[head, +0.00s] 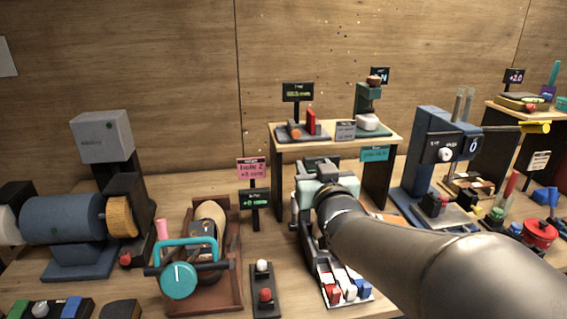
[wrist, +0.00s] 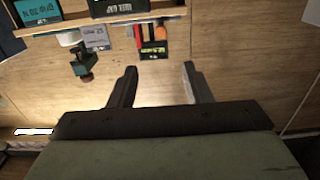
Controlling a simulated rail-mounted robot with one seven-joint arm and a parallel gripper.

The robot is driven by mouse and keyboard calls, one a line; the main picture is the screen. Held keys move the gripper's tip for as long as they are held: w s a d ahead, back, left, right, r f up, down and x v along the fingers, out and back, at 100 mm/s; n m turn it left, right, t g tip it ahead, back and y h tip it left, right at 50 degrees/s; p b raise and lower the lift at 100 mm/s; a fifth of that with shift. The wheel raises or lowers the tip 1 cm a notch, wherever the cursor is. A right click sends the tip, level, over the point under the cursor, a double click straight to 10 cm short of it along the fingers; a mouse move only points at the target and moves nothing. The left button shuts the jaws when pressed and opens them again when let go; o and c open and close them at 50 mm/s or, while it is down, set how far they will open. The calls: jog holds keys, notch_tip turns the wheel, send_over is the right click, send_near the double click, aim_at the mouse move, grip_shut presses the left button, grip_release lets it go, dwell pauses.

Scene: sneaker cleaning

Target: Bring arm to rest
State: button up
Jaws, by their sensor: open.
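My gripper (wrist: 158,84) is open and empty in the wrist view, its two dark fingers apart with only wooden surface between them. In the head view my arm reaches in from the lower right and ends at the pale green gripper body, near the front of the small raised shelf. The fingertips cannot be made out clearly there. The wrist view appears upside down and shows the shelf's items along its top edge, apart from the fingers.
A small shelf (head: 285,147) stands behind the gripper. A blue motor machine (head: 62,218) is at left. A brown tray (head: 176,291) with a teal-handled clamp (head: 179,281) is left of the gripper. A blue press (head: 421,160) stands at right. Rocker switches (head: 348,290) lie below the arm.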

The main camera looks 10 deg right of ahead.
jog(key=s+a+f+g+p, duration=0.25)
jog(key=s+f+g, duration=0.5)
jog(key=f, duration=0.45)
jog(key=s+f+g+p, duration=0.1)
jog(key=s+f+g, duration=0.1)
jog(key=s+g, duration=0.3)
jog(key=s+a+f+g+p, duration=0.1)
jog(key=s+f+g, duration=0.2)
jog(key=s, duration=0.9)
jog(key=shift+a+f+n+g+y, duration=0.15)
jog(key=shift+a+n+g+y, duration=0.2)
jog(key=shift+g, duration=0.7)
